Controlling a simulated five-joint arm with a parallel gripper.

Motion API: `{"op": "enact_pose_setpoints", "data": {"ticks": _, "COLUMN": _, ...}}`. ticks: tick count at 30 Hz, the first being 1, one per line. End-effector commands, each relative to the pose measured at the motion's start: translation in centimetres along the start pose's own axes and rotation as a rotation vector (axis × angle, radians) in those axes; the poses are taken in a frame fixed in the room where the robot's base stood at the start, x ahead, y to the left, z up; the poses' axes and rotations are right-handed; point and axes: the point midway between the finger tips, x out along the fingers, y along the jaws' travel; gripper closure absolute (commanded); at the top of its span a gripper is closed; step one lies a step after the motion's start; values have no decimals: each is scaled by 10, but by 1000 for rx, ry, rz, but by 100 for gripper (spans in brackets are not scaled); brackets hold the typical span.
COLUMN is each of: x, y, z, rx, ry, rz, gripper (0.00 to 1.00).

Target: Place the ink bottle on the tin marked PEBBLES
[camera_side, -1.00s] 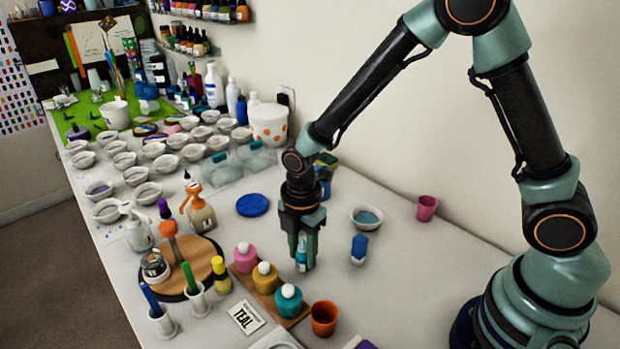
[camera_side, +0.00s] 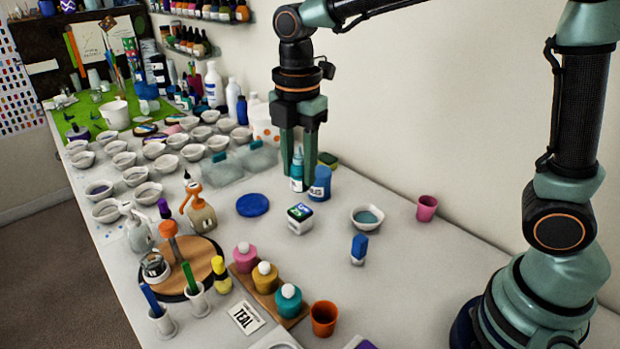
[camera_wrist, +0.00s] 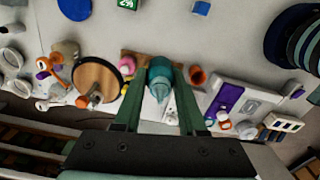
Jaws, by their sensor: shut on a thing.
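My gripper (camera_side: 296,178) is shut on a small teal ink bottle (camera_side: 297,167), which hangs upright between the fingers above the table. The wrist view also shows the bottle (camera_wrist: 159,78) between both fingers. A blue tin (camera_side: 321,184) with a white label patch appears just right of the bottle in the side view, partly overlapped by the gripper. A white block-like container (camera_side: 300,218) with a green label stands in front, below the bottle in the picture. The lettering on both is too small to read, so I cannot tell which is marked PEBBLES.
A blue disc (camera_side: 252,205) lies left of the white container. A bowl of teal liquid (camera_side: 367,217), a blue bottle-like item (camera_side: 359,249) and a pink cup (camera_side: 427,208) stand to the right. Colored jars on a wooden board (camera_side: 264,285) and an orange cup (camera_side: 324,318) stand in front.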

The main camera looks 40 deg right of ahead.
Motion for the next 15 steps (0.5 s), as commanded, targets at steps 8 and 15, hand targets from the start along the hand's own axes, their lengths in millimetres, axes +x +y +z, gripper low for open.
{"op": "enact_pose_setpoints", "data": {"ticks": 8, "x": -27, "y": 52, "z": 44, "rx": -8, "ry": 0, "rz": 1, "gripper": 100}}
{"op": "enact_pose_setpoints", "data": {"ticks": 15, "x": -48, "y": 90, "z": 98, "rx": -24, "ry": 0, "rz": -1, "gripper": 100}}
